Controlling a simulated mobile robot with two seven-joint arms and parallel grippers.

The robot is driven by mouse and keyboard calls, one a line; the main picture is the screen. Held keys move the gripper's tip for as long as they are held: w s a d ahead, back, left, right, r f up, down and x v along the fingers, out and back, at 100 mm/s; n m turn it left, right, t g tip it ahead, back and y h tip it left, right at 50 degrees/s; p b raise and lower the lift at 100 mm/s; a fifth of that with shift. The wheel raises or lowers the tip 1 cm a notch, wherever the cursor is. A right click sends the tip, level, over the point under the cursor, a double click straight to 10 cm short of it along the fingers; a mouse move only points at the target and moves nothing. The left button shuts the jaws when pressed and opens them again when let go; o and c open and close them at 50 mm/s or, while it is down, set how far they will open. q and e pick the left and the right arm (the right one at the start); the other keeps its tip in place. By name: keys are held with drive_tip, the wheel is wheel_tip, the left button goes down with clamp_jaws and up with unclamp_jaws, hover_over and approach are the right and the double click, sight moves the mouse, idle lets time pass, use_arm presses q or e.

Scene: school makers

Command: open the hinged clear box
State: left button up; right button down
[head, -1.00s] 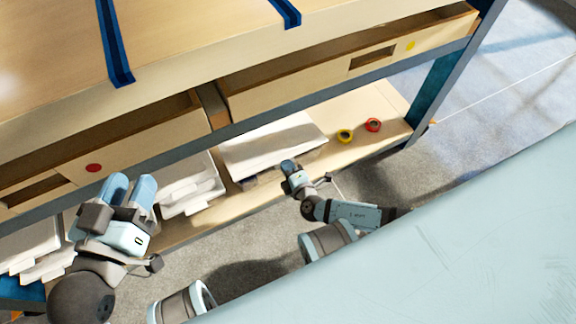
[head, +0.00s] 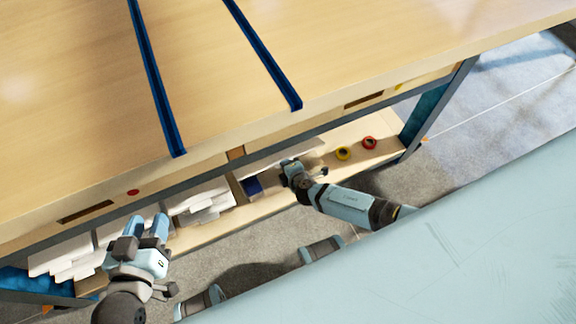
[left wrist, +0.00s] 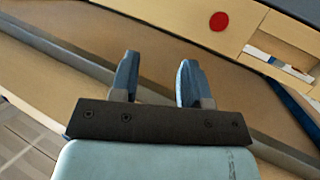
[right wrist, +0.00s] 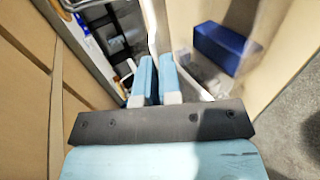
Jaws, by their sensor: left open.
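Pale, see-through boxes stand on the low shelf. One, near the shelf's middle, has a dark blue block (head: 252,186) in it. The block also shows in the right wrist view (right wrist: 219,47), with a pale clear wall (right wrist: 188,72) beside it. My right gripper (head: 287,165) is at this box's right side. In the right wrist view its fingers (right wrist: 156,80) are close together, with a thin pale edge just beyond them. Whether they grip the lid is unclear. My left gripper (head: 148,228) is open and empty in front of the shelf's left part; its fingers are apart (left wrist: 155,80).
White trays (head: 200,200) fill the shelf left of the block. A yellow tape roll (head: 343,153) and a red tape roll (head: 369,143) lie to the right. The bench top (head: 340,60) overhangs the shelf. Its blue leg (head: 425,112) stands at the right. Clear floor (head: 250,245) lies in front.

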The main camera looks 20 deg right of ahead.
use_arm(q)
drive_tip(key=shift+s+a+f+g+y+p, duration=0.2)
drive_tip(key=shift+s+a+f+g, duration=0.1)
drive_tip(key=shift+f, duration=0.2)
drive_tip(key=shift+s+a+f+g+y+p, duration=0.2)
drive_tip(key=shift+f+g, duration=0.1)
drive_tip(key=shift+f, duration=0.25)
drive_tip(key=shift+s+a+f+g+y+p, duration=0.1)
drive_tip(key=shift+s+a+f+g+p, duration=0.15)
drive_tip(key=shift+f, duration=0.25)
use_arm(e)
drive_tip(key=shift+w+r, duration=0.7)
drive_tip(key=shift+r, duration=0.3)
drive_tip(key=c, duration=1.3)
unclamp_jaws()
use_arm(q)
drive_tip(key=shift+r, duration=0.1)
use_arm(e)
drive_tip(key=shift+s, duration=0.1)
